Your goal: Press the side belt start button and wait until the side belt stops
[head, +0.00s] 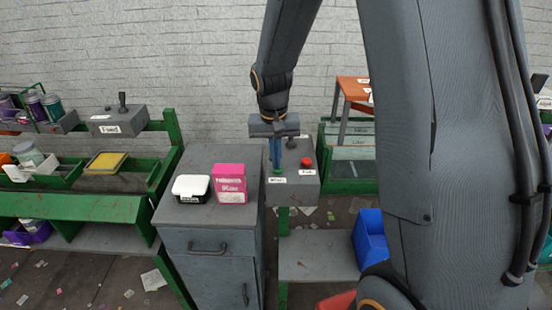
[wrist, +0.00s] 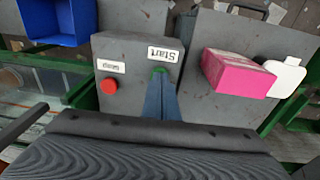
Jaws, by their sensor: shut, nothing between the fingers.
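The grey control box (head: 305,189) stands right of the grey cabinet, and it also shows in the wrist view (wrist: 132,50). It has a red button (wrist: 109,86) beside a small label and a green button (wrist: 158,70) beside a label reading "Start" (wrist: 163,54). My gripper (wrist: 160,84) points down with its blue fingers together and empty. Its tips are right at the green button and hide most of it. I cannot tell whether the button is pushed in. In the head view my gripper (head: 276,164) stands left of the red button (head: 306,162).
A pink box (head: 230,184) and a white-lidded container (head: 191,188) stand on the grey cabinet (head: 208,156) left of the control box. A blue bin (head: 370,236) is at lower right. A box with a joystick (head: 119,121) is at the left. My arm covers much of the right side.

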